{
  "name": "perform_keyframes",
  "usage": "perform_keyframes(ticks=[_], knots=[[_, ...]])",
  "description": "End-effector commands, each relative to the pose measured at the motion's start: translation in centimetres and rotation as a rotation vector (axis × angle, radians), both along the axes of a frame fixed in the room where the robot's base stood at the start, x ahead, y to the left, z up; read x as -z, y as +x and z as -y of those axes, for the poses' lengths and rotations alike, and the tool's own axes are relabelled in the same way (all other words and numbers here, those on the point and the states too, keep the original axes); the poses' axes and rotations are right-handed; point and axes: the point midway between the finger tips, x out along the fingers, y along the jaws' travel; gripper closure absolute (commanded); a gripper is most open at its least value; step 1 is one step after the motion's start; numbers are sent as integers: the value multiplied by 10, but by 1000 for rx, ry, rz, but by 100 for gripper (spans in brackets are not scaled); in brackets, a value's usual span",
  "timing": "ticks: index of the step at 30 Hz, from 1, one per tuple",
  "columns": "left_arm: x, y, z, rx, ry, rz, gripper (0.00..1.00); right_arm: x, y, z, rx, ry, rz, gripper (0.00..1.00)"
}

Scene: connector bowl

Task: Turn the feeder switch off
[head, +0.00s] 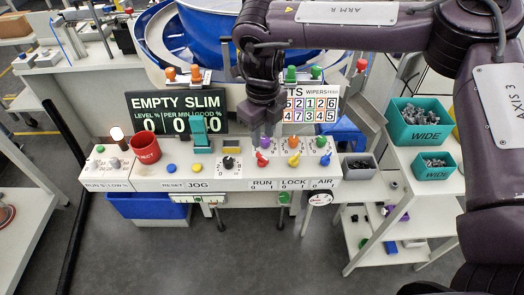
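A white control panel (210,172) carries several small toggle switches with coloured knobs. I cannot read which one is the feeder switch. A card (316,105) behind them shows coloured digits and partly hidden small lettering. My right gripper (261,126) points down just above and behind the purple knob. I cannot tell whether it touches anything or how far its fingers are apart. My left gripper is not in view.
The EMPTY SLIM display (178,110) and blue bowl (200,22) are behind. Teal WIDE bins (421,134) stand at right.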

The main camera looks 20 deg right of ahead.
Motion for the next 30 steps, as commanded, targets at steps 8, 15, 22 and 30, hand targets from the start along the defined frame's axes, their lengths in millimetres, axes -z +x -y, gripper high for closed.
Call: perform_keyframes(ticks=[8, 15, 22, 30], knots=[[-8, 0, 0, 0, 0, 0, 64, 45, -2, -1, 0, 0, -4, 69], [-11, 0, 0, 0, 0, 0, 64, 68, -1, -1, 0, 0, -1, 69], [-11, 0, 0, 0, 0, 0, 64, 71, -1, -1, 0, 1, 0, 69], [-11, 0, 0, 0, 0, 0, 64, 71, -1, -1, -1, 1, 0, 97]])
